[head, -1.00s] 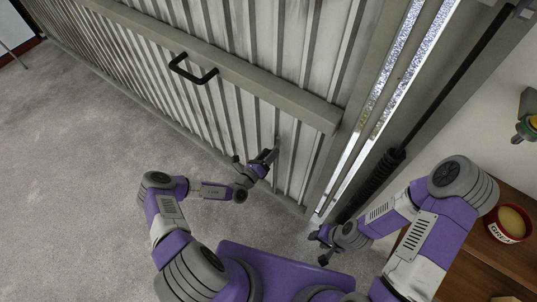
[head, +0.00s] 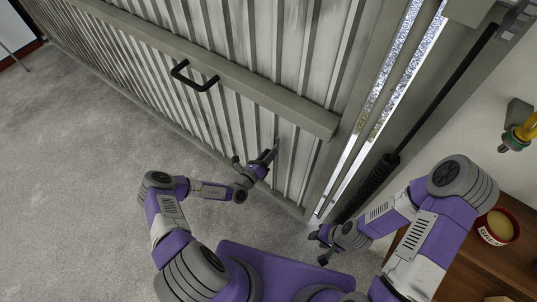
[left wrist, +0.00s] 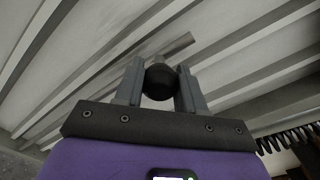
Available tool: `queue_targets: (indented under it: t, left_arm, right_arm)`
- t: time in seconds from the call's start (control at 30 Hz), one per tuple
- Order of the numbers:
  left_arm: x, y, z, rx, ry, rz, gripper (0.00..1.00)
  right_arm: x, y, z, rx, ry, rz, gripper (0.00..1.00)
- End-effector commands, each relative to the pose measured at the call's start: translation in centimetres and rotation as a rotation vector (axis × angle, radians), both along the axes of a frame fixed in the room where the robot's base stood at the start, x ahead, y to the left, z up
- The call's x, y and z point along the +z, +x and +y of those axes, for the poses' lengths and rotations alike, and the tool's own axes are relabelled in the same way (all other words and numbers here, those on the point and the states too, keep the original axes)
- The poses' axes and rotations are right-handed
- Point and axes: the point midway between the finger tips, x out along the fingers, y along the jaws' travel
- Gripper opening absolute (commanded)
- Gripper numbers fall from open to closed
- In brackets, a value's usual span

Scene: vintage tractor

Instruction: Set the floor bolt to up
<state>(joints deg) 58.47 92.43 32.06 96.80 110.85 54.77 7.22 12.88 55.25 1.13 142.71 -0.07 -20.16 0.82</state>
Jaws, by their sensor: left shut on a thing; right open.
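The floor bolt shows in the left wrist view as a round black knob (left wrist: 160,84) with a grey bar (left wrist: 178,44) behind it, against the ribbed door. My left gripper (left wrist: 160,72) has one finger on each side of the knob and is shut on it. In the head view my left gripper (head: 270,157) is at the low part of the grey ribbed door (head: 240,110), near its right end. It hides most of the bolt there, so I cannot tell the bolt's position. My right gripper (head: 318,248) is open and empty, low near the door post.
A black door handle (head: 195,76) is on the door's rail, up and left of my left gripper. A black rod with a coil (head: 378,172) runs beside the post. A wooden shelf with a red bowl (head: 497,227) is at the right. Grey floor (head: 70,170) at the left is clear.

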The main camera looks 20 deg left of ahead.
Motion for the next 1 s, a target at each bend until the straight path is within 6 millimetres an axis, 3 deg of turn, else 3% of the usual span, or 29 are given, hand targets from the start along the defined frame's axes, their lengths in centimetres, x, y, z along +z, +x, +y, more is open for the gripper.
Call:
queue_targets:
  t: [0.03,0.37,0.4,0.57,0.87,1.0]
  left_arm:
    - [0.9,0.2,0.4,0.009,0.001,-0.006,0.0]
    - [1.1,0.3,0.4,0.009,0.001,-0.013,0.0]
    - [1.2,0.3,0.4,0.01,0.0,-0.014,0.42]
    - [1.1,0.2,0.3,0.008,0.001,-0.01,0.64]
    - [0.8,-0.1,0.3,0.004,0.001,-0.003,0.64]
    - [0.9,-1.6,0.9,0.006,0.001,-0.002,0.64]
  right_arm:
    - [0.8,0.0,0.0,0.0,0.0,0.0,0.43]
    - [0.8,0.0,0.0,0.0,0.0,0.0,0.43]
    - [0.8,0.0,0.0,0.0,0.0,0.0,0.43]
    - [0.8,0.0,0.0,0.0,0.0,0.0,0.43]
    - [0.9,0.0,0.0,0.0,0.0,0.0,0.43]
    - [1.4,0.0,0.0,0.0,0.0,0.0,0.43]
